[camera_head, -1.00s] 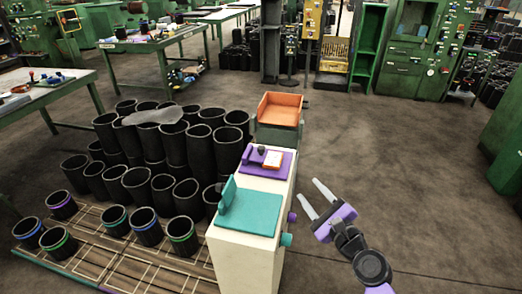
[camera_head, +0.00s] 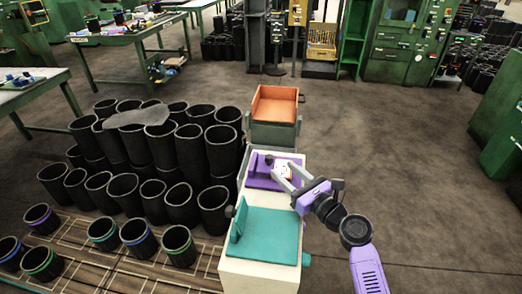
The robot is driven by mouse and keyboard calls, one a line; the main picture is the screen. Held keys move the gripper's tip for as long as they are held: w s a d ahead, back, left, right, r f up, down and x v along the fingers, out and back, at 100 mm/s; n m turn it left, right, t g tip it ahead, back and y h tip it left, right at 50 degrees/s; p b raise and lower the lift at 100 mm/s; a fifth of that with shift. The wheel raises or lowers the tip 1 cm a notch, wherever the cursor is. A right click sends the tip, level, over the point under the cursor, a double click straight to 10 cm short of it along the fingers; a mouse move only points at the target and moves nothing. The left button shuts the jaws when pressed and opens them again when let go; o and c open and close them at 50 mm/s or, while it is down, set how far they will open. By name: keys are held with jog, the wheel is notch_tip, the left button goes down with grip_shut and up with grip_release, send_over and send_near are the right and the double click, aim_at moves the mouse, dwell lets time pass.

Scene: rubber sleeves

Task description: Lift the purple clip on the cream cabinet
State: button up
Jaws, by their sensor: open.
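The cream cabinet (camera_head: 262,275) stands right of the black sleeves. On its top lies a flat purple piece (camera_head: 260,182) with a small raised purple part at its left edge, which I take for the purple clip; its exact shape is too small to tell. A small dark round thing and a whitish item with orange edging sit on it. My gripper (camera_head: 286,169) is open, its two pale fingers reaching from the right over the purple piece's right part and partly hiding it. I cannot tell whether the fingers touch anything.
A teal flat piece (camera_head: 268,236) with an upright teal plate lies on the cabinet's near part. An orange tray (camera_head: 275,105) is behind the cabinet. Several black sleeves (camera_head: 183,205) crowd its left side. The floor (camera_head: 410,180) to the right is clear.

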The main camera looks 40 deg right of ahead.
aim_at(272, 160)
jog(key=w, duration=0.5)
jog(key=w+d, duration=0.1)
jog(key=w, duration=0.2)
jog(key=shift+w, duration=0.15)
jog(key=shift+c, duration=0.3)
jog(key=shift+p, duration=0.3)
grip_shut()
